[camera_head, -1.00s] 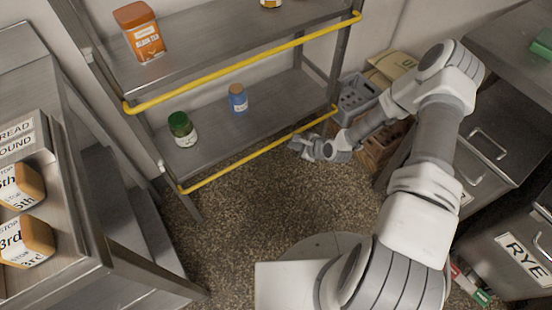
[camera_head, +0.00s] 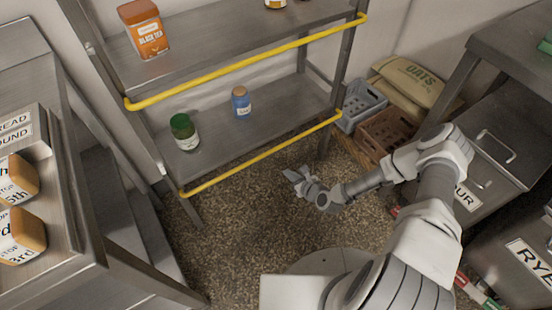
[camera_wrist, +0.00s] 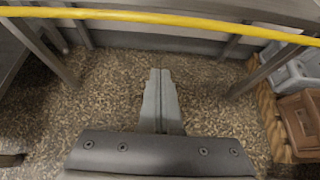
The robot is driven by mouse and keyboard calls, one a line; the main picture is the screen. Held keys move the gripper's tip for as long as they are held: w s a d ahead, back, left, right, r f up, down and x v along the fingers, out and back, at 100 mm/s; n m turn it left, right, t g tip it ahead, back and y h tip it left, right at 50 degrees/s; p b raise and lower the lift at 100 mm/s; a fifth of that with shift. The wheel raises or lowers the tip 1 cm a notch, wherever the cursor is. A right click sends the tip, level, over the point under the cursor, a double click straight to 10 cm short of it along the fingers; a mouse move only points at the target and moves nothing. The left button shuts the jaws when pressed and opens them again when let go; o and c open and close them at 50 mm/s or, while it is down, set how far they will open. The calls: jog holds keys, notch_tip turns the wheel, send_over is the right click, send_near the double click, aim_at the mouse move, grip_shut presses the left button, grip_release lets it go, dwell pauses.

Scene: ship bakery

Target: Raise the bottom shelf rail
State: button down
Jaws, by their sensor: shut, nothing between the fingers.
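The bottom shelf rail (camera_head: 262,156) is a yellow bar along the front of the lower shelf (camera_head: 215,133). Its ends meet the two front posts, at about the height of the shelf. In the wrist view the yellow rail (camera_wrist: 160,17) crosses the top of the picture. My gripper (camera_head: 290,174) is below and in front of the rail, right of its middle, apart from it. Its fingers (camera_wrist: 160,75) are shut and empty, over the speckled floor. A second yellow rail (camera_head: 250,60) runs along the shelf above.
A green-lidded jar (camera_head: 185,133) and a blue jar (camera_head: 241,103) stand on the lower shelf; an orange tea tin (camera_head: 144,30) stands above. Grey (camera_head: 361,104) and brown (camera_head: 388,130) crates sit right of the rack. A counter (camera_head: 60,250) is at left. The floor (camera_head: 235,225) before the rack is clear.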

jog(key=w+a+f+b, duration=0.1)
jog(key=w+a+b, duration=0.2)
jog(key=w+a, duration=0.2)
jog(key=shift+w+b, duration=0.3)
jog(key=shift+w, duration=1.1)
jog(key=shift+a+f, duration=0.1)
notch_tip(320, 180, up, 10)
jog(key=p, duration=0.4)
jog(key=shift+p, duration=0.4)
jog(key=shift+w+f, duration=0.1)
